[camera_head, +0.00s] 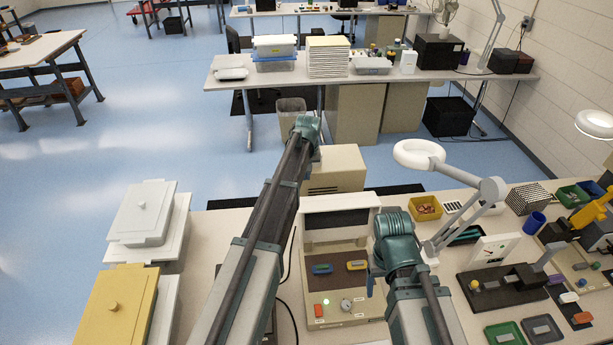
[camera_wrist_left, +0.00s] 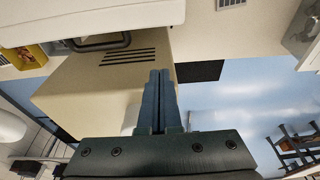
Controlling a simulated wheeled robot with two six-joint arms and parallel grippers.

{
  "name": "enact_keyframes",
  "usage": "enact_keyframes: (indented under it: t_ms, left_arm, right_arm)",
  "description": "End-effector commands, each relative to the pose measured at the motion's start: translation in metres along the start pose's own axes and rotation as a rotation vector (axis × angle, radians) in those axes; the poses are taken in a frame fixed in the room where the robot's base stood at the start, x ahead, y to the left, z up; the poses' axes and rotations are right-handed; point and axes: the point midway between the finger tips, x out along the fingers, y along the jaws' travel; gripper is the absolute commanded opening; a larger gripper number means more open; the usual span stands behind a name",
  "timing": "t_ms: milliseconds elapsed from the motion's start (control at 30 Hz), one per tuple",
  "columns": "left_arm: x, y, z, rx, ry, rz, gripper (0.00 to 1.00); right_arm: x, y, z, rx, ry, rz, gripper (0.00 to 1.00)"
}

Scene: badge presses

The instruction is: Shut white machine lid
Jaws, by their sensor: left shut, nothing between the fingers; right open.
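The white machine (camera_head: 340,306) stands on the near table with a green light, a knob and a red block on its front. Its lid (camera_head: 341,202) is raised at the back, showing the inside. In the left wrist view a white panel, likely the lid (camera_wrist_left: 95,14), crosses the upper left, with a dark handle (camera_wrist_left: 100,44) below its edge. My left gripper (camera_head: 308,124) reaches out beyond the lid's left side, above the floor side. Its fingers (camera_wrist_left: 160,88) are shut and empty, apart from the panel. My right gripper (camera_head: 374,283) is open at the machine's right side, its fingers mostly hidden.
A beige box (camera_head: 337,170) stands behind the machine. A ring lamp (camera_head: 420,155) rises at the right. White (camera_head: 142,210) and yellow (camera_head: 113,306) lidded boxes are stacked left. Blue (camera_head: 322,269) and yellow (camera_head: 356,265) pieces lie in the machine. Trays and tools crowd the right table.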

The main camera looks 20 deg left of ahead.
Motion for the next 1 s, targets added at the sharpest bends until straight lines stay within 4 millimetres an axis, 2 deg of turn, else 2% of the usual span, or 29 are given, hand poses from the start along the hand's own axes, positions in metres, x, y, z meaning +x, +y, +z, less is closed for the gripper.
enact_keyframes:
  t_ms: [33,367,433,600,1000]
  left_arm:
    - [0.015,0.000,0.001,0.000,0.000,0.000,0.00]
    - [0.062,0.000,0.001,0.000,0.000,0.000,0.00]
    - [0.047,-0.001,0.017,0.002,0.000,0.000,0.00]
    - [0.041,-0.001,0.036,0.002,0.000,0.000,0.00]
    - [0.040,0.000,0.038,0.001,0.001,0.000,0.00]
  right_arm:
    - [0.015,-0.001,-0.001,-0.001,0.000,0.000,0.71]
    - [0.061,-0.006,-0.004,0.003,0.003,0.000,0.71]
    - [0.049,-0.005,-0.004,0.003,0.003,0.000,0.71]
    - [0.047,-0.004,-0.003,0.003,0.002,0.000,0.71]
    - [0.047,-0.004,-0.003,0.003,0.002,0.000,0.71]
